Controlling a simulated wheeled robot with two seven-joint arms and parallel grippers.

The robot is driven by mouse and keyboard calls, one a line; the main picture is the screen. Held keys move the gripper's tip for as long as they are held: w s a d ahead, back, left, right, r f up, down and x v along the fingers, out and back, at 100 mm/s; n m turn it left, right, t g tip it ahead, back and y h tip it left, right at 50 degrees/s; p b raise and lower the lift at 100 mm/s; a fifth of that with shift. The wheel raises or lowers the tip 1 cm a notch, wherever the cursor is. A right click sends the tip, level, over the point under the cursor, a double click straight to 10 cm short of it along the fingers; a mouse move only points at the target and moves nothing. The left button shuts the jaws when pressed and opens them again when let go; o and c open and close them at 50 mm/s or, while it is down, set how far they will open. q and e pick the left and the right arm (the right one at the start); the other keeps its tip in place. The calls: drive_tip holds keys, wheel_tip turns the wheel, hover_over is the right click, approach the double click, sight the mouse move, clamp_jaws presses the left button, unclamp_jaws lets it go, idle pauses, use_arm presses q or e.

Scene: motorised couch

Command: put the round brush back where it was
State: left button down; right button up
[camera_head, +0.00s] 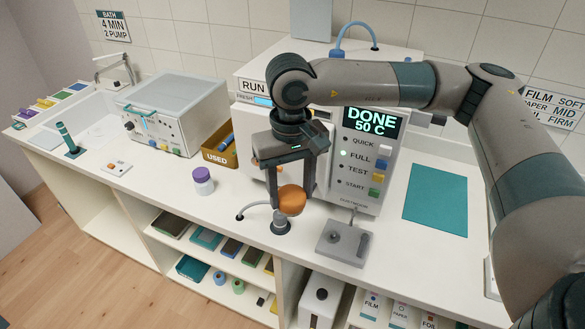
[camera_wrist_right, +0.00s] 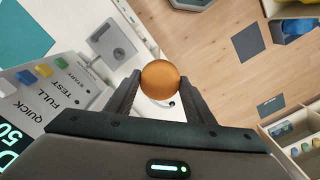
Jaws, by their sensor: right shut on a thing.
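The round brush shows as a rounded orange knob (camera_head: 292,199) between the fingers of my right gripper (camera_head: 293,195). My right gripper points down at the front edge of the counter and is shut on the knob. In the right wrist view the knob (camera_wrist_right: 160,80) sits between both fingertips (camera_wrist_right: 160,88). A small grey round holder (camera_head: 281,226) with a dark base stands on the counter directly below the knob. I cannot tell whether the brush's lower part is inside it. My left gripper is not in view.
A grey square pad (camera_head: 344,242) with a small lever stands right of the holder. A white machine with a lit DONE panel (camera_head: 370,122) stands behind. A purple-capped jar (camera_head: 203,181) is to the left. A teal mat (camera_head: 436,199) lies at right. Open shelves are below the counter edge.

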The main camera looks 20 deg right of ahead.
wheel_tip(320, 180, down, 12)
drive_tip(key=b, duration=0.9)
drive_tip(key=shift+r+b, duration=0.25)
drive_tip(key=shift+b, duration=0.15)
drive_tip(key=shift+s, duration=0.15)
